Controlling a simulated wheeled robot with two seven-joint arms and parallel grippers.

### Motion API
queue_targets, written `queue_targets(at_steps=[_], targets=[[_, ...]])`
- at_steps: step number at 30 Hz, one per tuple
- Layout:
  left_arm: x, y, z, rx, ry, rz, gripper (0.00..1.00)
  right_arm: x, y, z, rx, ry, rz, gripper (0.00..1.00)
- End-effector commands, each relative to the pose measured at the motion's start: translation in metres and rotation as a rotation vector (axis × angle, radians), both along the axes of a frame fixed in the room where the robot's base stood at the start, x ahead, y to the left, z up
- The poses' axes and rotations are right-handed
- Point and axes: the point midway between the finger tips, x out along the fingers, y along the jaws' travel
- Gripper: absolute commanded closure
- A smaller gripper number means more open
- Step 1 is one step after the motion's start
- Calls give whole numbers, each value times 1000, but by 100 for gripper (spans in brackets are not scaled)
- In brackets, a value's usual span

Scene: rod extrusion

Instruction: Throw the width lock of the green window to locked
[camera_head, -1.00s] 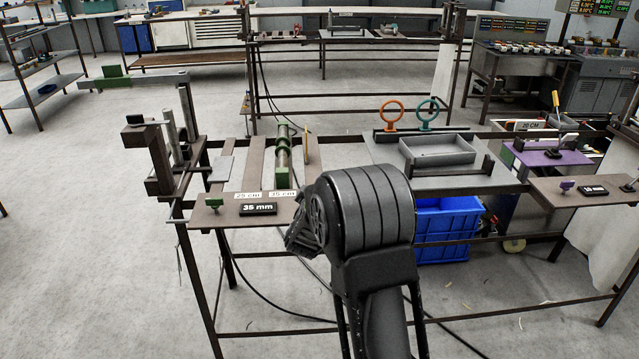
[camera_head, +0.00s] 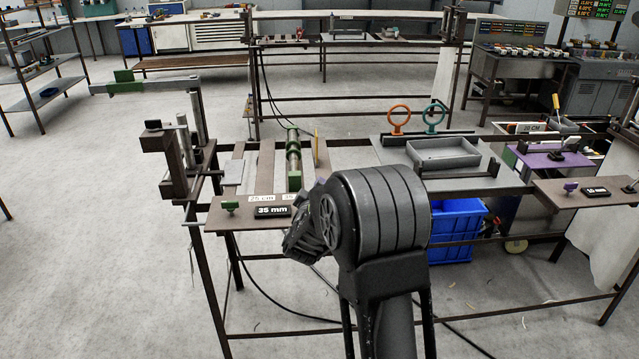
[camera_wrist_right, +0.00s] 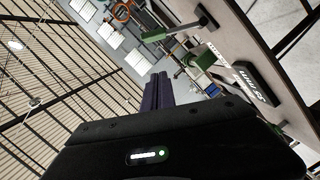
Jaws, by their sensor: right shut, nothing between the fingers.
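The green window's panel (camera_head: 250,218) is the brown plate on the left part of the table, with a black "35 mm" display (camera_head: 272,211). A small green knob (camera_head: 230,206), which looks like the width lock, stands left of the display. The display also shows in the right wrist view (camera_wrist_right: 255,83). My right gripper (camera_wrist_right: 157,90) is shut and empty in the wrist view, apart from the display. In the head view my right arm rises right of the display, and its fingertips cannot be made out. My left gripper is not in view.
A green roller (camera_head: 294,165) stands behind the panel. A dark upright frame (camera_head: 172,160) rises at the table's left end. A grey tray (camera_head: 443,154) and orange and teal rings (camera_head: 398,120) are right. A blue crate (camera_head: 455,230) sits below. Open floor lies left.

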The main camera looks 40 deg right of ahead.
Motion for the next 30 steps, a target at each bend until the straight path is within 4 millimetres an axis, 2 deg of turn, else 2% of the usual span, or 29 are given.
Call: queue_targets(at_steps=[6,12,30], targets=[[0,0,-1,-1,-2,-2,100,-27,33,5,3,-1,3,100],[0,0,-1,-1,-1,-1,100,-41,48,8,1,1,1,100],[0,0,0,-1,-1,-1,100,-42,49,8,-1,1,0,100]])
